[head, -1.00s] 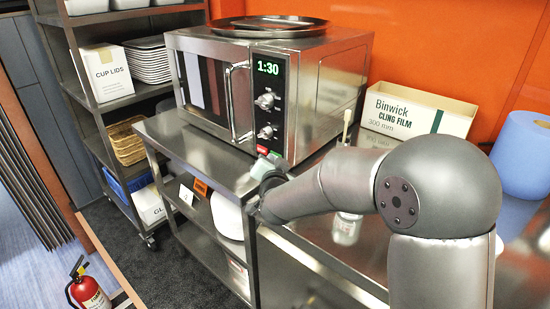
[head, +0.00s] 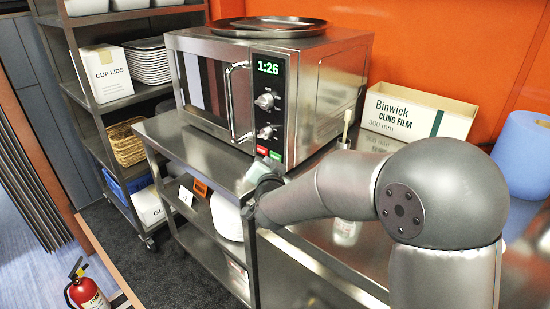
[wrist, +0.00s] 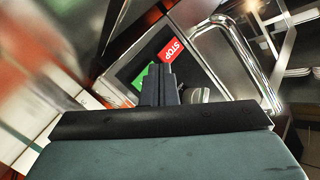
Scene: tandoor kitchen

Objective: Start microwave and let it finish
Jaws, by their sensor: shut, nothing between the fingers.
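The steel microwave (head: 340,85) stands on the metal cart with its door shut. Its green display (head: 268,67) reads 1:26. Below two knobs are a red button (head: 262,150) and a green button (head: 276,155). In the wrist view the red button reads STOP (wrist: 171,50), and the green button (wrist: 141,77) is partly hidden behind my fingers. My gripper (wrist: 159,70) is shut and empty, its tips in front of the lower control panel near the green button. Whether they touch it I cannot tell. In the head view my wrist (head: 265,178) hides most of the gripper.
The door handle (head: 232,100) stands out left of the panel. A round tray (head: 262,21) lies on top of the microwave. A cling film box (head: 420,110), a bottle (head: 346,230) and a blue roll (head: 522,155) stand on the counter at right. Shelving stands at left.

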